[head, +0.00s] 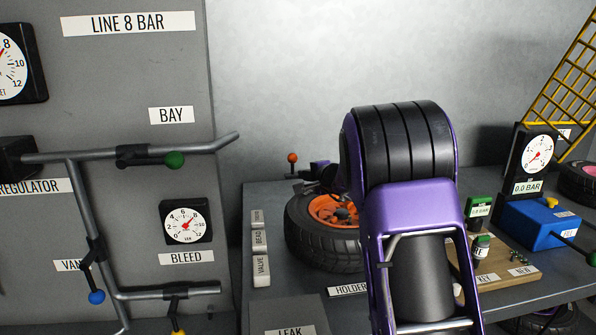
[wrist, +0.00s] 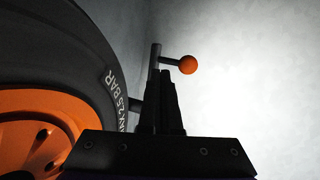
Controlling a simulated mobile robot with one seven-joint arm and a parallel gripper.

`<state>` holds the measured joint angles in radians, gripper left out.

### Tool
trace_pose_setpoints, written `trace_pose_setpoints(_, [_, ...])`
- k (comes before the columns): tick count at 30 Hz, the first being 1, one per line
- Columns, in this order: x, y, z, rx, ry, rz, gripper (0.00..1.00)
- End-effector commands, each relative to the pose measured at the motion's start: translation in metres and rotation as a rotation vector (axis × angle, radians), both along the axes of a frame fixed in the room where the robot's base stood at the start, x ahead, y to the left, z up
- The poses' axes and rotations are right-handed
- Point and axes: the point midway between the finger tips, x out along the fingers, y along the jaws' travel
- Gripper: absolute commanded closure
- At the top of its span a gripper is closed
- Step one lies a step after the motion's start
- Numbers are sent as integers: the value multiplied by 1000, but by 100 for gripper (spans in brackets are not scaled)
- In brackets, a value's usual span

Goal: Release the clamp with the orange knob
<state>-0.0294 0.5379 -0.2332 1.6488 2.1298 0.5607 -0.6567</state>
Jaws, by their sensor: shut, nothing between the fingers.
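The orange knob (wrist: 187,65) sits at the end of a short dark lever of the clamp (wrist: 155,57) in the wrist view. The clamp's lower part is hidden behind my fingers. My gripper (wrist: 166,74) is shut and empty, its tips just below the lever and left of the knob in the picture. I cannot tell whether the tips touch the lever. In the head view the orange knob (head: 292,157) stands upright behind the tyre (head: 310,240) with the orange rim; my arm covers much of the tyre and most of the gripper.
The tyre (wrist: 75,60) fills the left of the wrist view, close to my fingers. In the head view a grey panel (head: 185,75) with pipes and gauges stands at left. A blue box (head: 540,224) and a gauge (head: 537,153) are at right on the bench.

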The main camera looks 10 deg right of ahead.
Motion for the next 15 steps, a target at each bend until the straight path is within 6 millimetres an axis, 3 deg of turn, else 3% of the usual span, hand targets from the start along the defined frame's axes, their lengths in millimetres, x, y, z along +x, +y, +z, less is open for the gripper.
trace_pose_setpoints(6, [29, 9, -1, 0, 0, 1, 100])
trace_pose_setpoints(15, [40, 12, 0, 0, 0, 0, 100])
